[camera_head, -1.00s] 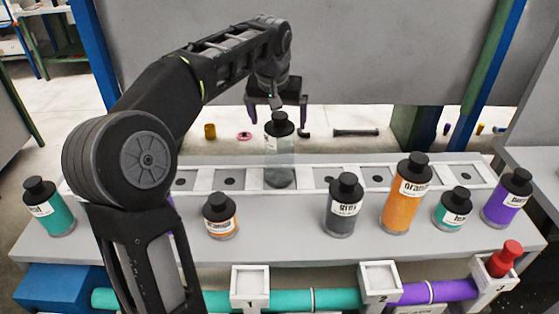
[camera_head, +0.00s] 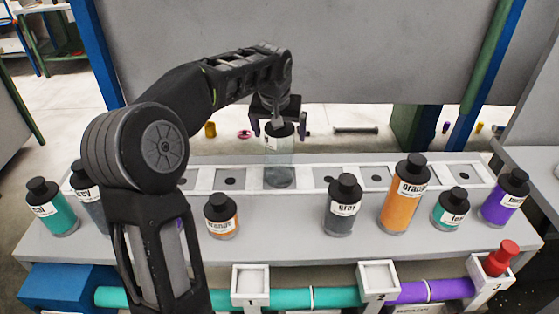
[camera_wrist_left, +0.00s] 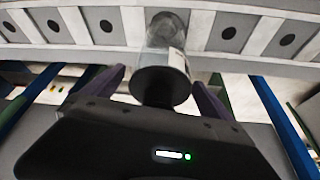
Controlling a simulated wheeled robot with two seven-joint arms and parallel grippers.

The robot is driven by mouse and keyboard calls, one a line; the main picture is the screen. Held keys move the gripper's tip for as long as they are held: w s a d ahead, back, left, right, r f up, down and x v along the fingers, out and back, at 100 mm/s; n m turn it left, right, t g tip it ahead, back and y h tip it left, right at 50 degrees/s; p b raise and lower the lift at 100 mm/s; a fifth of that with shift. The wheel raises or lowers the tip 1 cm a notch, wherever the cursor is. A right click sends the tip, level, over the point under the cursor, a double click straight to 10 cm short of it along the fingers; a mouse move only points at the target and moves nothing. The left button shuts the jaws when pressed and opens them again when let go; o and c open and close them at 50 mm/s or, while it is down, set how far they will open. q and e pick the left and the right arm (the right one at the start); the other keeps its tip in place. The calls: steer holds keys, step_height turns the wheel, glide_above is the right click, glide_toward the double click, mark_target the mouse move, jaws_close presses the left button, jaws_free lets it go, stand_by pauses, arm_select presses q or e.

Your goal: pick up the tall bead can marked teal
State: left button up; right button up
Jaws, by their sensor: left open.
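A tall teal can (camera_head: 60,218) with a black cap stands at the left end of the grey bench. A shorter can labelled teal (camera_head: 453,216) stands toward the right end. My left gripper (camera_head: 280,128) is open over a clear-grey can (camera_head: 279,157) that stands in a middle slot of the white rack, far from both teal cans. In the left wrist view the open purple fingers (camera_wrist_left: 158,80) lie on either side of this can (camera_wrist_left: 168,50) near its dark cap. The gripper partly hides the cap in the head view. My right gripper is not in view.
The white rack (camera_head: 205,181) has several empty slots beside the can. Grey (camera_head: 345,215), orange (camera_head: 401,205), small orange (camera_head: 221,222) and purple (camera_head: 500,207) cans stand in front of it. Another grey can (camera_head: 92,207) is partly behind my arm.

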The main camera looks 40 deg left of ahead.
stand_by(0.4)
arm_select(q)
jaws_close()
stand_by(0.9)
